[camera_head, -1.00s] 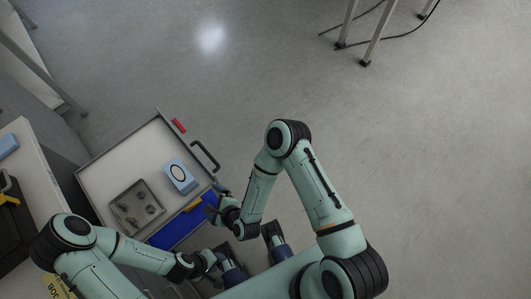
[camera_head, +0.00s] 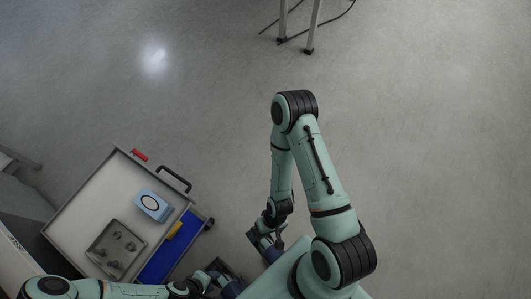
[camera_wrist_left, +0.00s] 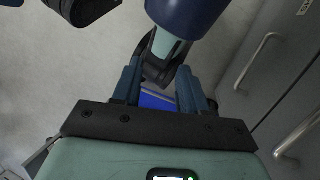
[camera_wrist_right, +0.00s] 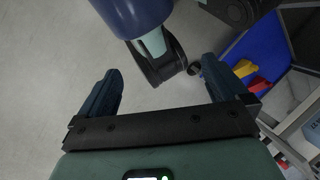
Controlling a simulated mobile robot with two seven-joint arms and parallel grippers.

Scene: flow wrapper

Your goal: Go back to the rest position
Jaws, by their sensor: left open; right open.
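My left gripper (camera_head: 212,282) is low in the head view, near the front of my own body. In the left wrist view its two blue fingers (camera_wrist_left: 160,92) stand apart with nothing held between them. My right gripper (camera_head: 262,238) hangs beside my body, to the right of the drawer cart. In the right wrist view its fingers (camera_wrist_right: 160,95) are wide apart and empty, over bare floor. Part of my own body shows beyond the fingers in both wrist views.
Cabinet handles (camera_wrist_left: 262,58) show in the left wrist view. Floor right is clear.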

